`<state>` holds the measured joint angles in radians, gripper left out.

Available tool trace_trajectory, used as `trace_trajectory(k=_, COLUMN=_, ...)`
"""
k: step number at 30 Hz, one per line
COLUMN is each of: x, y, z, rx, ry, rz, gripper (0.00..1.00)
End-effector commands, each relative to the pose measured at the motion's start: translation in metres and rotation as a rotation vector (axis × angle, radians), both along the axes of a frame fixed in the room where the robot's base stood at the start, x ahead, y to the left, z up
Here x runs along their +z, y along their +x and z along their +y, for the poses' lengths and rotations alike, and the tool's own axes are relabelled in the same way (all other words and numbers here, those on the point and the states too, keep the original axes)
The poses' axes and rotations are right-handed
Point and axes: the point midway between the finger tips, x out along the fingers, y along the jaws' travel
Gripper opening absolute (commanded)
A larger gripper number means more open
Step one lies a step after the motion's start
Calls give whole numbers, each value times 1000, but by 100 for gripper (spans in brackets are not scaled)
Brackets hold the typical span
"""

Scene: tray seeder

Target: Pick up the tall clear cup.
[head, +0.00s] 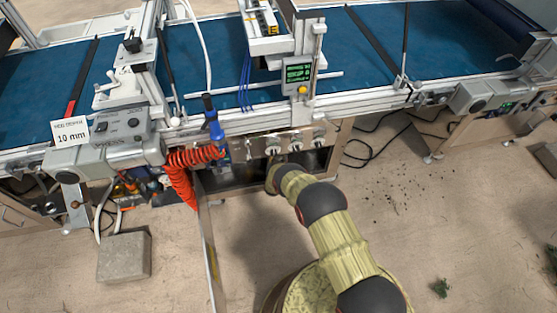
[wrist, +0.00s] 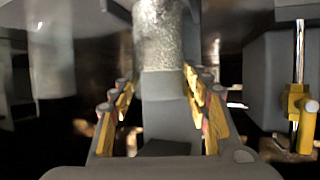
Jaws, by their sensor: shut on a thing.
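In the head view my arm reaches into the dark opening under the seeder's front panel. The gripper's fingers and the cup are hidden there.
The opening lies under a panel with round knobs (head: 273,150). In the wrist view a metal rod with a yellow fitting (wrist: 297,100) stands close on the right. An orange coiled hose (head: 182,175) hangs left of the opening. A concrete block (head: 124,257) lies on the floor.

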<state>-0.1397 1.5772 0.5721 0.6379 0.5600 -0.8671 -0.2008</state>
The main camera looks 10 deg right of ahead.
Motion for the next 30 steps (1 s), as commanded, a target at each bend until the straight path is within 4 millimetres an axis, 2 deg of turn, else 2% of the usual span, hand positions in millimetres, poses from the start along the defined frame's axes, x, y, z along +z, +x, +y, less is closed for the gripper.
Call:
trace_trajectory(k=10, x=0, y=0, z=0, rx=0, ry=0, rz=0, gripper=3)
trace_trajectory(k=20, x=3, y=0, z=0, rx=0, ry=0, rz=-1, gripper=3)
trace_trajectory(k=26, x=20, y=1, z=0, rx=0, ry=0, rz=-2, gripper=3)
trace_trajectory(k=30, x=40, y=1, z=0, rx=0, ry=0, rz=-2, gripper=3)
